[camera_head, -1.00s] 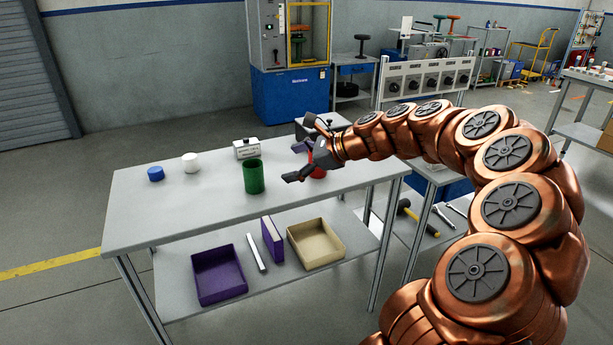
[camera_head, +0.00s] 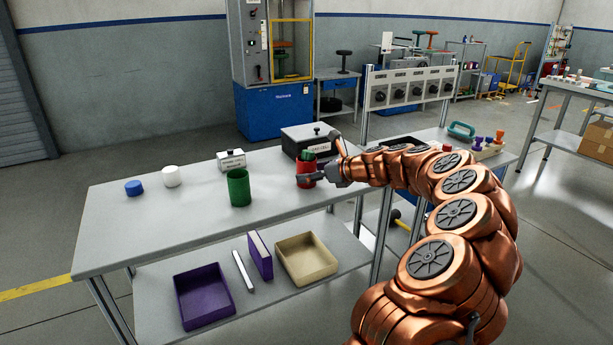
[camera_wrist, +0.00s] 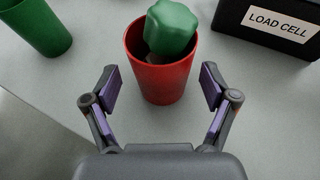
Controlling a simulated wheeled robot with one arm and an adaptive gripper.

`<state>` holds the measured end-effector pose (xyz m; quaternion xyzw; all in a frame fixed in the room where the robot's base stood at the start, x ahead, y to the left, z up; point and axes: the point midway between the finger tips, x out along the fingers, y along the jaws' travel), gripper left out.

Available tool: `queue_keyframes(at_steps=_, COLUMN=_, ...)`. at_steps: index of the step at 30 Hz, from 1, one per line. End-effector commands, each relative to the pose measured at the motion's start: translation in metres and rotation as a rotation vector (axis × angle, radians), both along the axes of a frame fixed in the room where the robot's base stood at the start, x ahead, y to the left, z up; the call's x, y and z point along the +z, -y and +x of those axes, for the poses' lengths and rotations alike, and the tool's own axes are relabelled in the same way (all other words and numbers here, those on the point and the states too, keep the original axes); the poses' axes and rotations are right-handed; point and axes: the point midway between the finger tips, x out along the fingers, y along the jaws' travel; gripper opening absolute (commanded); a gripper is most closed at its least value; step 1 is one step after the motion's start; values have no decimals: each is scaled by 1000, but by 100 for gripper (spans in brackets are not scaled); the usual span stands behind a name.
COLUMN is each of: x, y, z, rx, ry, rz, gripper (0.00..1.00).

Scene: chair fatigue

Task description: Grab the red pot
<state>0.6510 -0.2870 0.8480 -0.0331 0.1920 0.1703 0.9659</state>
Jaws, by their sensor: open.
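The red pot (camera_head: 306,174) stands upright near the right end of the table's top. It is a tapered cup, and a green knobbed object (camera_wrist: 171,28) sits in its mouth. In the wrist view the red pot (camera_wrist: 160,83) is just ahead of my gripper (camera_wrist: 160,90), between the lines of its two fingers. The fingers are open, with purple pads on either side of the pot and a visible gap on each side. In the head view my gripper (camera_head: 318,177) is at the pot, partly covering its right side.
A green cup (camera_head: 239,188) stands left of the pot. A dark box labelled LOAD CELL (camera_wrist: 270,27) is close behind it. A white box (camera_head: 231,160), white cylinder (camera_head: 172,177) and blue disc (camera_head: 134,188) stand farther left. The table's front top is clear.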

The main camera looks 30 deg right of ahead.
Motion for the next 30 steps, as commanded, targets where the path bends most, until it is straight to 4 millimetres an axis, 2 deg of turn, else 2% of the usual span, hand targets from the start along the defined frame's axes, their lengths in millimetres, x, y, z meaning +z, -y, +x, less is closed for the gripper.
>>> queue_keyframes(at_steps=6, x=-10, y=-4, z=18, rx=-4, ry=-1, rz=-2, gripper=85)
queue_keyframes(at_steps=16, x=-10, y=-5, z=21, rx=-4, ry=0, rz=-2, gripper=84)
queue_keyframes(at_steps=30, x=-10, y=-5, z=20, rx=-4, ry=0, rz=-2, gripper=35)
